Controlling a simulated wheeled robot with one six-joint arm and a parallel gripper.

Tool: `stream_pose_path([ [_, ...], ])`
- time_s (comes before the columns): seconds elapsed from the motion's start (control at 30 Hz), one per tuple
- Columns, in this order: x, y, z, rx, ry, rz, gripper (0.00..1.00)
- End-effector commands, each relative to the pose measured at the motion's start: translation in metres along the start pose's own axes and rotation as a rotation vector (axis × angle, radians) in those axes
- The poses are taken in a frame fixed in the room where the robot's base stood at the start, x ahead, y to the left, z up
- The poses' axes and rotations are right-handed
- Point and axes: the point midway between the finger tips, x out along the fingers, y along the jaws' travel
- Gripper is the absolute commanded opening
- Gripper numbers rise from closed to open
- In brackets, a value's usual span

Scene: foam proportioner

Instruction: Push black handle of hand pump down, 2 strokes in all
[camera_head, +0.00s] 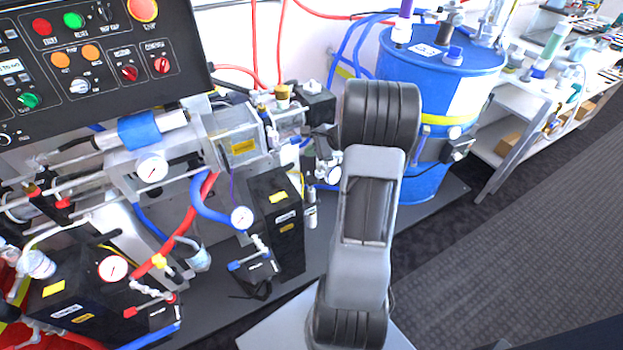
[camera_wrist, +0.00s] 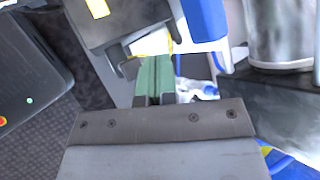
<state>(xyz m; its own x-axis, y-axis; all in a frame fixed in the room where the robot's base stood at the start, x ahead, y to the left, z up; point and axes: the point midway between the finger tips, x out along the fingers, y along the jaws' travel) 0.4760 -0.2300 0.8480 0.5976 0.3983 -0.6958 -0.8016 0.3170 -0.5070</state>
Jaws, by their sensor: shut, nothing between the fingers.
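My gripper (camera_wrist: 153,80) shows in the wrist view with its green fingers shut together and nothing between them. In the head view my arm's links stand in the middle and hide the gripper. A grey unit (camera_head: 430,150) on the drum's side may be the hand pump. A black part (camera_head: 457,148), possibly its handle, sticks out to the right. In the wrist view a dark grey block (camera_wrist: 115,22) lies just beyond the fingertips. I cannot tell whether the fingers touch it or whether it belongs to the pump.
The blue drum (camera_head: 425,78) stands behind my arm. A control panel (camera_head: 90,55) and pipework with gauges (camera_head: 151,168) fill the left. A black box (camera_head: 278,220) stands left of my arm. A white shelf (camera_head: 515,150) is at right. Carpet (camera_head: 520,260) at lower right is clear.

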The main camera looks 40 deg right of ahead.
Motion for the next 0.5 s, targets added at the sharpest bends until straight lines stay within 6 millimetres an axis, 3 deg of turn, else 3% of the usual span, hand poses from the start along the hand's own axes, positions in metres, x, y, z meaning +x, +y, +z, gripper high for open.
stream_pose_path([
  [0.5,0.011,0.008,-0.007,-0.002,0.000,0.002,0.00],
])
